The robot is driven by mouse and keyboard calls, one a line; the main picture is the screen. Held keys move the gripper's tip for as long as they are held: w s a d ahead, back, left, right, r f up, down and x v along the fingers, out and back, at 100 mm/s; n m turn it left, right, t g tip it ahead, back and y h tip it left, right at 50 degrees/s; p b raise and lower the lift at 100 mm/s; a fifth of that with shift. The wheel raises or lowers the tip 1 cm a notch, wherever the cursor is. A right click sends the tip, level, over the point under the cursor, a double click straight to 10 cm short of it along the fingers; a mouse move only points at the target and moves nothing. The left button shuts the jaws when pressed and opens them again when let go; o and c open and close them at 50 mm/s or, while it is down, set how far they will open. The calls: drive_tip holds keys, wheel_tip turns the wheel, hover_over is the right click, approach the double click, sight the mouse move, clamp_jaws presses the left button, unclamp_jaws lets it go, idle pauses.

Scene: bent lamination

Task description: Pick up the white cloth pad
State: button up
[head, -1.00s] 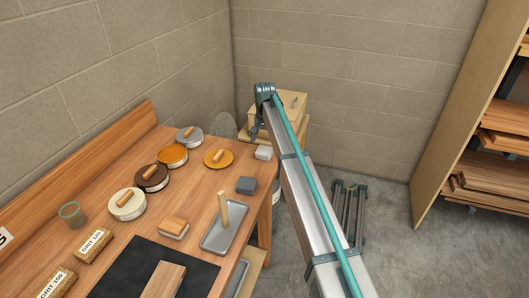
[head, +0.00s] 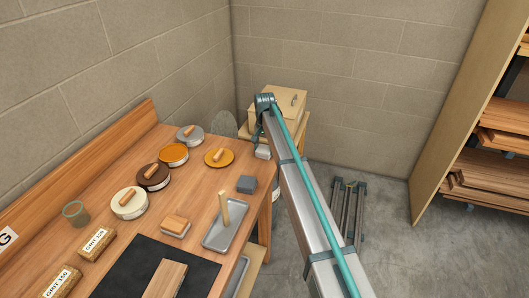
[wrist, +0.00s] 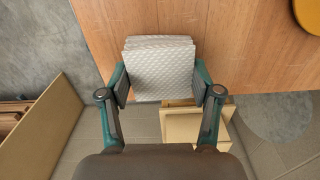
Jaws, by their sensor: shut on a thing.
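The white cloth pad (wrist: 158,70) is a pale, quilted stack between the two fingers of my gripper (wrist: 160,84) in the wrist view. The green-backed fingers press on its left and right sides, so my gripper is shut on it. In the head view the pad (head: 263,152) shows as a small light block near the far right edge of the wooden bench (head: 200,205). My arm's end hangs just over it there, and the fingers are mostly hidden. I cannot tell whether the pad touches the bench.
A dark grey block (head: 246,184) and a metal tray (head: 222,238) with an upright wooden stick lie nearer on the bench. Lidded round tins, including an orange one (head: 174,155), and an orange disc (head: 219,157) stand to the left. A wooden box (head: 280,104) is behind.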

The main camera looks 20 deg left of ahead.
sight(265, 149)
drive_tip(key=shift+r, duration=0.1)
drive_tip(key=shift+r, duration=0.45)
wheel_tip(265, 149, up, 2)
drive_tip(key=shift+r+b, duration=0.1)
drive_tip(key=shift+b, duration=0.5)
drive_tip(key=s+d+r+b, duration=0.5)
drive_tip(key=s+d+r, duration=0.2)
drive_tip(key=s+r, duration=0.2)
drive_tip(key=s, duration=0.2)
drive_tip(key=shift+s+d+r, duration=0.35)
